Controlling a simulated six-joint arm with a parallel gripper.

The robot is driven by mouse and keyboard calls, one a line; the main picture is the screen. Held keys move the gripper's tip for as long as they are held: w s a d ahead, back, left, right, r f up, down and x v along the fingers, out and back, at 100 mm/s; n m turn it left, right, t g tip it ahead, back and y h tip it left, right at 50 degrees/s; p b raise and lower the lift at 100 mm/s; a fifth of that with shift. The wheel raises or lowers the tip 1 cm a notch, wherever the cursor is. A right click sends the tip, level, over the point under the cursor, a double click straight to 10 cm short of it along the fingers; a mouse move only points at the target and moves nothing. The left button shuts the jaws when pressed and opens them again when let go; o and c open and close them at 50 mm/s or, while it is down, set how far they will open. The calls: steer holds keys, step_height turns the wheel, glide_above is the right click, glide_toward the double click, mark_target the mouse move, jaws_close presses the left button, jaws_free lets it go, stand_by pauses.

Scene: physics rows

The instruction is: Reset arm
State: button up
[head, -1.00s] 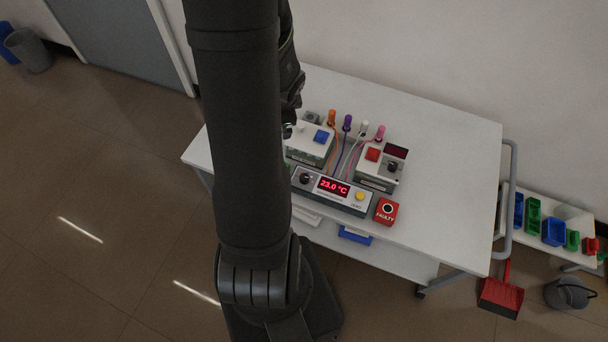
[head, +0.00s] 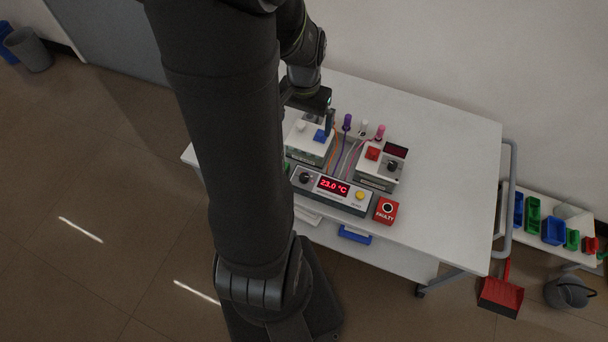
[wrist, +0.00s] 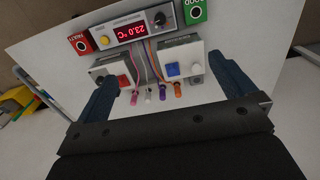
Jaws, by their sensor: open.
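My gripper (wrist: 165,95) is open and empty in the wrist view, its two blue-grey fingers spread wide. In the head view my gripper (head: 320,118) is above the back left of the devices, and its fingertips are hard to make out. A white box with a blue button (head: 319,136) stands on the left, and a white box with a red button (head: 373,153) on the right. In front of them is a control unit with a red display (head: 333,187) reading 23.0 °C.
The devices stand on a white table (head: 450,150). Colored plugs, purple (head: 347,122), white and pink, stand behind them on cables. A red FAULTY box (head: 386,210) sits beside the control unit. A green box (wrist: 197,11) shows in the wrist view. The table's right side is clear.

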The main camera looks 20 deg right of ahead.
steer(key=shift+f, duration=2)
steer(key=shift+r, duration=0.15)
step_height(320, 180, up, 10)
steer(key=shift+f, duration=0.25)
steer(key=shift+f, duration=1.9)
